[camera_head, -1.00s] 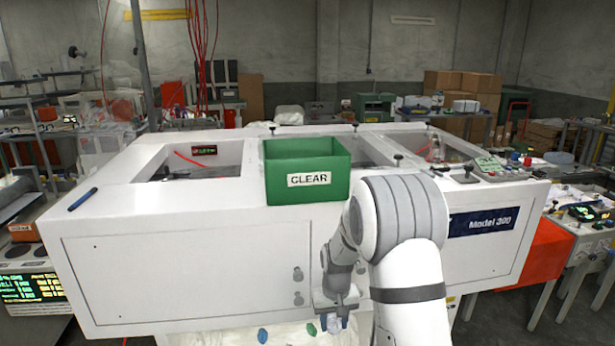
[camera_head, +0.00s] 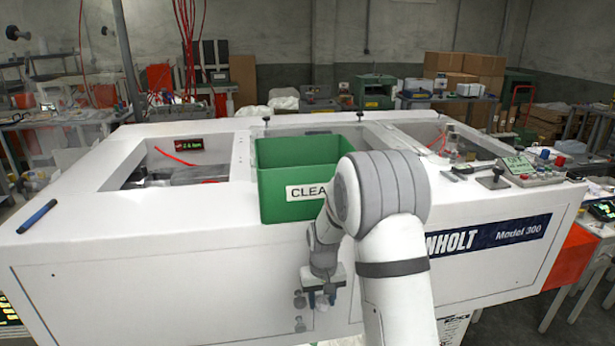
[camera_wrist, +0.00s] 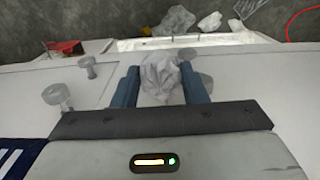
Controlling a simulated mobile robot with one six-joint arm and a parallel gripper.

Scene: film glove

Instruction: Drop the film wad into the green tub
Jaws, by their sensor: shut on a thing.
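The film wad (camera_wrist: 160,78) is a crumpled, translucent grey lump held between the blue fingers of my gripper (camera_wrist: 156,86) in the wrist view. In the head view my gripper (camera_head: 321,298) hangs in front of the white machine's front panel, below the green tub; the wad is hard to make out there. The green tub (camera_head: 287,207) sits upright on the front edge of the machine top. Its label begins "CLEA", and my arm covers the rest. The tub's inside looks empty where it shows.
The white machine (camera_head: 150,255) has open wells in its top, left and right of the tub. A blue pen (camera_head: 37,216) lies at its left edge. A control box (camera_head: 535,170) stands on the right. Clear scraps (camera_wrist: 178,20) lie on the floor.

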